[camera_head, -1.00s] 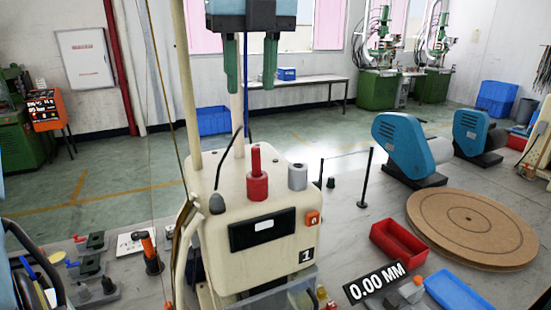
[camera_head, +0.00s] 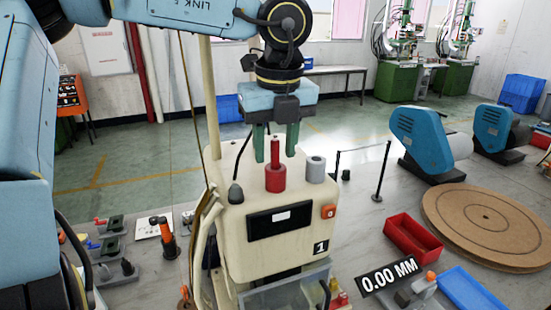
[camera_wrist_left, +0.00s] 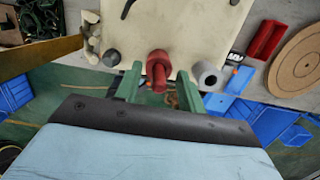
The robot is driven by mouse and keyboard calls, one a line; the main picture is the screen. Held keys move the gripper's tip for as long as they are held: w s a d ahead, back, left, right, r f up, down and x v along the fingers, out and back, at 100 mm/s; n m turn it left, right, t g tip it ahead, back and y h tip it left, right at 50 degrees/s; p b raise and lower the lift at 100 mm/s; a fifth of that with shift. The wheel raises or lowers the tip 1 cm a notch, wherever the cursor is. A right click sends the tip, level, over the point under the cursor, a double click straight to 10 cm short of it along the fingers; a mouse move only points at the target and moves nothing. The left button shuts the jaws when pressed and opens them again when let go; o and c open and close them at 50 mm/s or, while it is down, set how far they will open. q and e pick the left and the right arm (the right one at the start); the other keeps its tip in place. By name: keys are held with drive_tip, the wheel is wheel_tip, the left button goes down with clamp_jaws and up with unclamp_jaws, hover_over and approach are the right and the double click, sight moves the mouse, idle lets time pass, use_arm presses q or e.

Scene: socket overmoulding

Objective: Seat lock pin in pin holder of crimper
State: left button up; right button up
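The red lock pin (camera_head: 275,172), a thin stem on a wide base, stands upright on top of the cream crimper (camera_head: 232,217). A grey hollow cylinder (camera_head: 316,170), which looks like the pin holder, stands to its right with its hole facing up. My left gripper (camera_head: 275,158) points down above the crimper. Its green fingers are open, one on each side of the red stem, with a gap showing. The wrist view also shows the pin (camera_wrist_left: 158,68) between the fingertips and the grey cylinder (camera_wrist_left: 207,75) beside the right finger. My right gripper is not in view.
A black cable with a dark plug (camera_head: 235,193) rises from the crimper top, left of the pin. A red tray (camera_head: 413,237), a blue tray (camera_head: 468,292) and a round brown board (camera_head: 490,226) lie on the table to the right.

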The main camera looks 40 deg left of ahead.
use_arm(q)
drive_tip(key=shift+f, duration=0.1)
drive_tip(key=shift+c, duration=0.3)
clamp_jaws()
